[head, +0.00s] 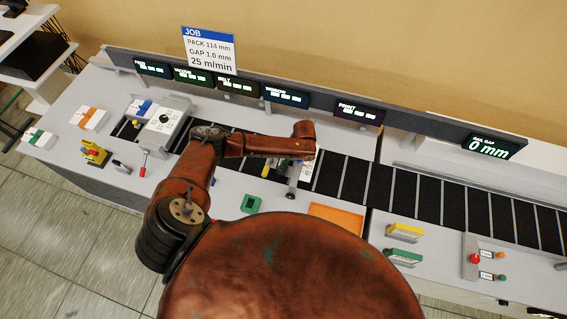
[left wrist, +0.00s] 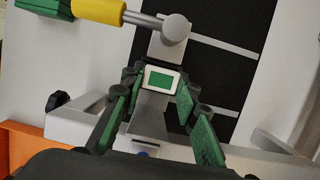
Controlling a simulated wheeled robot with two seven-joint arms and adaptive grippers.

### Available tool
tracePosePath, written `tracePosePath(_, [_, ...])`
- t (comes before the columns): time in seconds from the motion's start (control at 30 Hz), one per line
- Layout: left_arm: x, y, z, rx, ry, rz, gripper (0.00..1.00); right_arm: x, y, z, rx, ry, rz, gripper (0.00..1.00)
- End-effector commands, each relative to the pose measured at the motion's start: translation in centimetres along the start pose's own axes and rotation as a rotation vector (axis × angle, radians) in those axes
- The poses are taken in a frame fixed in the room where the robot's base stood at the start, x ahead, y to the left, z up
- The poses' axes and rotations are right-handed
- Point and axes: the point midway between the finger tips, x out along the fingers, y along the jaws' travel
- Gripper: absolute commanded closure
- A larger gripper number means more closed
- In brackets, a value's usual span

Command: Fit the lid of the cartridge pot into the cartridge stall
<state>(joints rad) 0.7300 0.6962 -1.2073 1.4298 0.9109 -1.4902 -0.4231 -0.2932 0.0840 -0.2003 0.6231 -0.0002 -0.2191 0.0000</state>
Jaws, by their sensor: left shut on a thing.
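My left gripper (head: 299,164) is over the near side of the conveyor in the head view, largely hidden by its own arm. In the left wrist view its green-padded fingers (left wrist: 158,84) close on a small white piece with a green face (left wrist: 160,79), which looks like the lid. A grey metal bracket (left wrist: 150,122) shows between the fingers, below the piece in the picture. I cannot tell whether they touch, or whether this bracket is the cartridge stall. A green square part with a notch (head: 251,203) on the bench may be the pot. My right gripper is not in view.
A yellow-handled tool with a round metal head (left wrist: 175,28) lies close to the fingertips. The black conveyor (head: 405,190) runs behind. An orange tray (head: 338,214) stands to the right. A grey machine block (head: 166,122) and white coloured blocks (head: 90,118) are at the left.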

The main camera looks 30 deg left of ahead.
Motion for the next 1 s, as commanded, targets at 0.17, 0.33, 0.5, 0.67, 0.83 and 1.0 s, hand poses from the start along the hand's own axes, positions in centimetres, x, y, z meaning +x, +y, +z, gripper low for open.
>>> tracePosePath(0.17, [0.0,0.1,0.0,0.001,0.0,0.003,0.64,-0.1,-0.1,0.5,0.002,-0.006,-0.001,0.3])
tracePosePath(0.33, [0.0,0.1,0.0,0.001,0.0,0.002,0.54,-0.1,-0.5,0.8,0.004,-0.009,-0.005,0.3])
tracePosePath(0.5, [-0.1,0.1,0.0,0.001,0.0,0.002,0.54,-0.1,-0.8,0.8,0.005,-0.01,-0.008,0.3])
tracePosePath(0.67, [-0.6,0.0,-0.1,0.001,0.001,0.001,0.54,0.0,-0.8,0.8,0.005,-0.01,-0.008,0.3])
tracePosePath(0.83, [-3.1,0.0,-0.1,0.002,0.003,0.0,0.54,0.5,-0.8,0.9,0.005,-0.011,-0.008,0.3])
tracePosePath(1.0, [-6.8,0.0,-0.1,0.002,0.003,-0.001,0.54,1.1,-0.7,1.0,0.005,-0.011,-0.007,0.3])
